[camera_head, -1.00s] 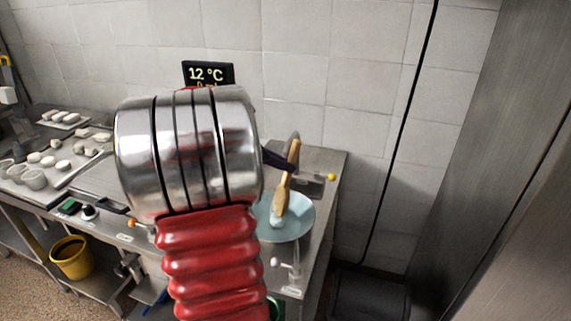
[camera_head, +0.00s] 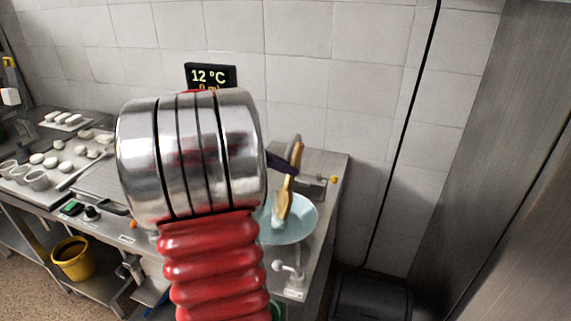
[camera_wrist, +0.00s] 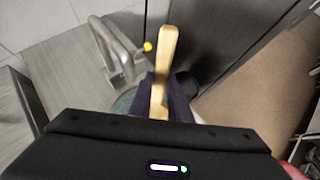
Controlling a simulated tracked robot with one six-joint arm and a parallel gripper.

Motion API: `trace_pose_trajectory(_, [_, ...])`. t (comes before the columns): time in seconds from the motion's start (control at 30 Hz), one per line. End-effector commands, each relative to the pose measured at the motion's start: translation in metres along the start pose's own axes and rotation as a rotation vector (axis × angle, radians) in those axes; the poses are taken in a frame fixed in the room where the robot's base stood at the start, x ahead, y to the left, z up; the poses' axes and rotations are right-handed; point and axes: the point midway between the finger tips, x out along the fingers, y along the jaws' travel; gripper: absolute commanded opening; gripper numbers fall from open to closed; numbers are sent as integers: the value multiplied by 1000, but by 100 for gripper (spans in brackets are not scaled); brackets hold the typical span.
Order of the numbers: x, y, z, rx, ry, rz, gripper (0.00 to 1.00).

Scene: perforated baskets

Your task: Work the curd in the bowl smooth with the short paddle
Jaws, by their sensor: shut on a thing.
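The short wooden paddle (camera_head: 287,190) stands tilted, its lower end in the pale blue bowl (camera_head: 300,228) at the right end of the steel counter. A whitish bit of curd (camera_head: 277,223) shows at the paddle's lower end. My gripper (camera_head: 283,164) is shut on the paddle's upper part; my arm hides much of it in the head view. In the wrist view the paddle (camera_wrist: 166,62) rises between my dark fingers (camera_wrist: 160,98). Only a strip of the bowl (camera_wrist: 124,103) shows there, and its contents are hidden.
A steel tap or pipe (camera_wrist: 118,50) with a yellow tip stands close to the paddle. White rounds and perforated baskets (camera_head: 37,179) sit on the left counter. A yellow bucket (camera_head: 74,258) stands below. A display reading 12 °C (camera_head: 210,76) is on the tiled wall.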

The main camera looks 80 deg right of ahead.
Motion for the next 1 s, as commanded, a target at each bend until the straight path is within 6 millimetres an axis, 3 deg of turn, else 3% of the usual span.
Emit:
trace_pose_trajectory(0.6, [2,-10,-2,-2,1,-1,0])
trace_pose_trajectory(1.0, [0,1,-1,-1,1,0,0])
